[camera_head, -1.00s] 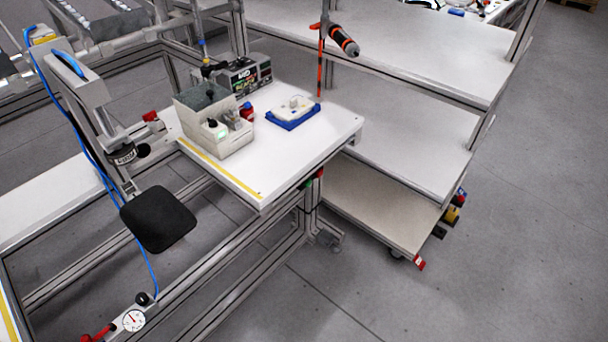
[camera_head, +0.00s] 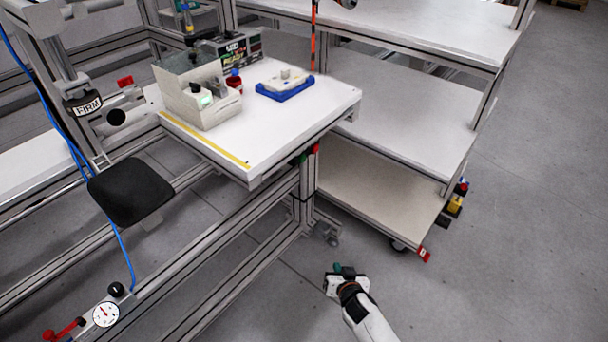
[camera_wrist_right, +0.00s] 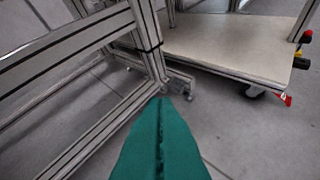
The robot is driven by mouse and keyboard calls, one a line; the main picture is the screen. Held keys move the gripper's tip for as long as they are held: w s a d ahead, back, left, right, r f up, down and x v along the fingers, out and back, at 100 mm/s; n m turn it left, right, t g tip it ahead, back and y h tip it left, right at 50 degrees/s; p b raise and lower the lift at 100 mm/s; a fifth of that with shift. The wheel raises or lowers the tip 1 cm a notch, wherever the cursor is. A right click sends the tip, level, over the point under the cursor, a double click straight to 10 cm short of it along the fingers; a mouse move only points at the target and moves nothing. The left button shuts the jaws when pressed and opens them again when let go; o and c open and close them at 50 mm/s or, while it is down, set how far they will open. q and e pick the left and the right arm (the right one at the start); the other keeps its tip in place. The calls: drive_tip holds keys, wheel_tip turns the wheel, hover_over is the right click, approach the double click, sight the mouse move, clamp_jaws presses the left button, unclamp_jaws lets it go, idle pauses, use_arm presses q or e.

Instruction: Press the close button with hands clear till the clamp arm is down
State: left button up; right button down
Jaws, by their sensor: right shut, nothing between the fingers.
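The clamp arm (camera_head: 75,65) stands at the left, with a black pad (camera_head: 131,191) hanging from it beside the white worktable. The pad is raised, with open floor and frame rails visible below it. A small red button (camera_head: 316,148) and a small green button (camera_head: 300,159) sit under the worktable's front right edge; I cannot tell which one closes the clamp. My right gripper (camera_head: 346,270) is low over the floor, below and right of the buttons, apart from everything. Its teal fingers (camera_wrist_right: 160,110) are together and empty in the right wrist view. My left gripper is out of view.
The worktable (camera_head: 285,130) carries a grey bin (camera_head: 205,105) and a blue tray (camera_head: 285,88). A shelf cart (camera_head: 385,205) stands behind at the right. A gauge (camera_head: 106,314) and red lever (camera_head: 66,329) are at lower left. Floor at the right is clear.

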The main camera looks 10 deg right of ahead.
use_arm(q)
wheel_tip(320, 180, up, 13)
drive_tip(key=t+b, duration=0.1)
drive_tip(key=b, duration=0.6)
drive_tip(key=shift+b, duration=0.4)
use_arm(e)
drive_tip(key=w+d+r+m+t+h, duration=0.1)
drive_tip(key=w+r+t, duration=0.3)
drive_tip(key=r, duration=0.7)
drive_tip(key=w+d+r+m+t+h, duration=0.1)
drive_tip(key=w+r+m+t, duration=0.2)
drive_tip(key=w+r, duration=0.4)
wheel_tip(320, 180, up, 5)
drive_tip(key=shift+w+r+m+t, duration=0.2)
drive_tip(key=shift+w+m+t, duration=0.2)
drive_tip(key=shift+m, duration=0.3)
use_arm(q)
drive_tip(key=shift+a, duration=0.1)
use_arm(e)
drive_tip(key=shift+a, duration=0.15)
